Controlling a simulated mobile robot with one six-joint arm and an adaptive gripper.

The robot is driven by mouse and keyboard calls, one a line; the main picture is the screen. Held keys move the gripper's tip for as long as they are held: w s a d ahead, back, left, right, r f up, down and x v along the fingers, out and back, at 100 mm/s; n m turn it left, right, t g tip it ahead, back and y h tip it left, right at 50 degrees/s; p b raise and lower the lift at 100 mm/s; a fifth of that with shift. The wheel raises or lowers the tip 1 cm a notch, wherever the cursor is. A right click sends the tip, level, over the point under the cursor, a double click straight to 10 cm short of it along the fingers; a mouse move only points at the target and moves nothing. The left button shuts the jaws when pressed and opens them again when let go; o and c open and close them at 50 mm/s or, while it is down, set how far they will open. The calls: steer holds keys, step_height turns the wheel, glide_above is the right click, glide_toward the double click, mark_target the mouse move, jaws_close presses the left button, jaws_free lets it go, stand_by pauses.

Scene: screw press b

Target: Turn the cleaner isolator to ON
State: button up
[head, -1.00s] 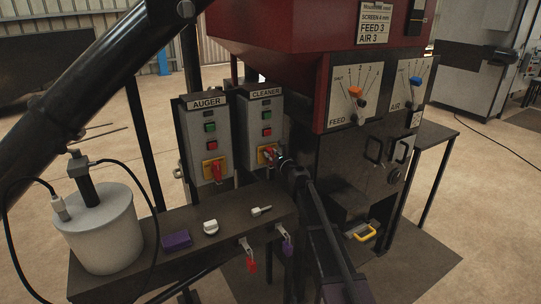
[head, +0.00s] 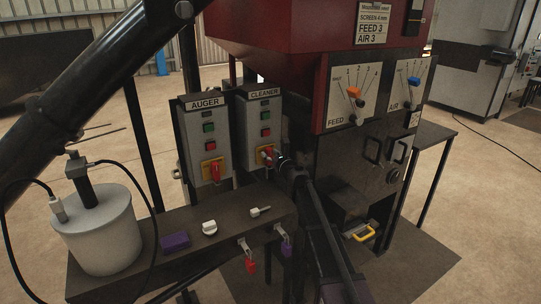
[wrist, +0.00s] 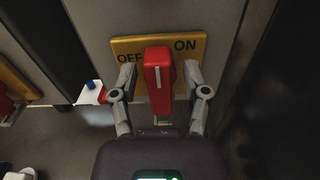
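The cleaner isolator is a red handle (wrist: 158,80) with a white line on a yellow plate (wrist: 187,44) marked OFF at left and ON at right. In the wrist view the handle stands roughly upright, between the two labels. In the head view it (head: 266,154) sits low on the grey CLEANER box (head: 263,112), partly hidden by my gripper (head: 277,158). In the wrist view my gripper (wrist: 160,82) is open, one finger on each side of the handle, with visible gaps between fingers and handle.
The AUGER box (head: 204,135), with its own red handle (head: 215,172), stands just left. Below is a dark shelf with a white pot (head: 97,235), a purple block (head: 175,241), a white knob (head: 209,227) and hanging padlocks (head: 251,266). The red machine (head: 290,35) stands to the right.

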steer(key=shift+s, duration=0.1)
stand_by(0.3)
steer(key=v, duration=1.2)
